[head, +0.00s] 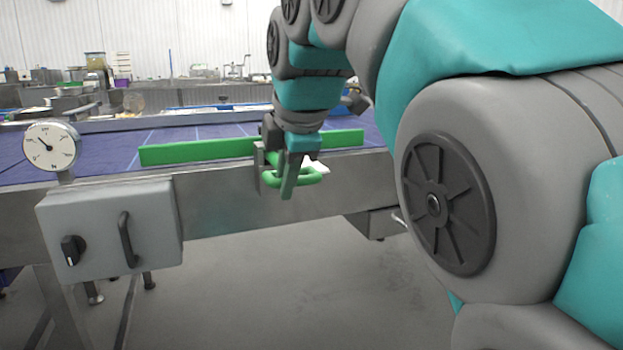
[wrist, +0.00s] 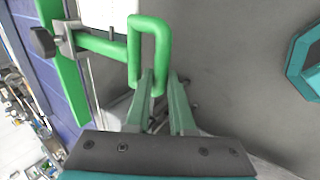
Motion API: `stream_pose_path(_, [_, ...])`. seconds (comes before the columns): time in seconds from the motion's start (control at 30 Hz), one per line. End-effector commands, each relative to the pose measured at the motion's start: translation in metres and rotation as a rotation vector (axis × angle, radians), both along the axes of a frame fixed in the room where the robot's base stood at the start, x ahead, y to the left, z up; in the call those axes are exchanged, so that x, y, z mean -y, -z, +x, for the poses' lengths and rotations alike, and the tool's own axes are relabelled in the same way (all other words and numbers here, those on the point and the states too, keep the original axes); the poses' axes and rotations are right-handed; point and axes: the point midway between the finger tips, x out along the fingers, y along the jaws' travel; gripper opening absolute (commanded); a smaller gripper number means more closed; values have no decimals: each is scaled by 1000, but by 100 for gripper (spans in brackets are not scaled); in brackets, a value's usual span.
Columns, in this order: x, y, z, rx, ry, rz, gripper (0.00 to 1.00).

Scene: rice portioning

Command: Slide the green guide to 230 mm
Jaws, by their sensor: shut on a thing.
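The green guide (head: 195,151) is a long bar standing along the near side of the blue conveyor belt. Its green loop handle (head: 312,178) sticks out over the steel front rail. My gripper (head: 287,188) is at this handle, with its fingers pointing down. In the wrist view the guide bar (wrist: 66,75) runs along the left, and an arm links it to the handle (wrist: 163,37). My gripper (wrist: 160,85) has its fingertips shut on the near end of the handle. A dark clamp knob (wrist: 43,41) sits beside the arm. A white scale strip (wrist: 105,12) shows, but its marks cannot be read.
A grey control box (head: 110,228) with a dark knob and handle hangs on the conveyor's front at the left. A round dial gauge (head: 51,146) stands above it. The steel front rail (head: 225,204) runs across, with open floor in front.

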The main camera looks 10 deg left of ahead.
Motion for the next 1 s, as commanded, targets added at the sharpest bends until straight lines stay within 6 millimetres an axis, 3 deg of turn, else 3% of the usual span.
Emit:
stream_pose_path(0.57, [6,3,-9,-5,0,-3,0])
stream_pose_path(0.6, [6,3,-9,-6,0,-4,26])
stream_pose_path(1.0, [5,1,-9,-2,0,-1,71])
